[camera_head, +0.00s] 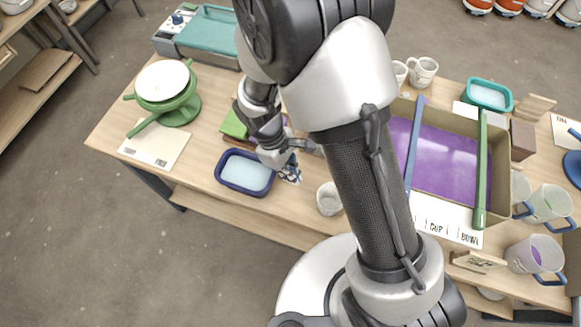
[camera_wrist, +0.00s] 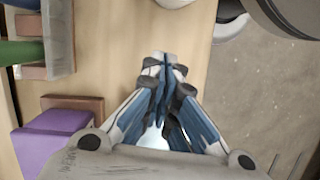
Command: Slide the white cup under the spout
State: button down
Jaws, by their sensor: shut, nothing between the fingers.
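A white cup (camera_head: 329,198) stands near the table's front edge, partly behind my arm in the head view. A white rim at the top edge of the wrist view (camera_wrist: 170,3) is probably this cup. My gripper (camera_head: 290,174) is low over the table, left of the cup and apart from it. In the wrist view its blue-and-grey fingers (camera_wrist: 164,72) are together with nothing between them. I cannot make out a spout for certain. A green stand (camera_head: 180,108) with a white round top and a green arm is at the far left.
A blue-rimmed tray (camera_head: 219,174) lies just left of my gripper. A box with a purple inside (camera_head: 486,213) and two sticks across it stands right of my arm. White mugs (camera_head: 424,72) stand behind; pitchers with blue handles (camera_head: 520,258) are at right.

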jog(key=b+x, duration=0.2)
jog(key=x, duration=0.4)
jog(key=shift+f, duration=0.1)
jog(key=d, duration=0.1)
jog(key=s+d, duration=0.1)
jog(key=d, duration=0.1)
jog(key=shift+s+r+b, duration=0.25)
jog(key=shift+r+b, duration=0.05)
jog(key=shift+r, duration=0.05)
jog(key=shift+s+d, duration=0.15)
jog(key=shift+d, duration=0.05)
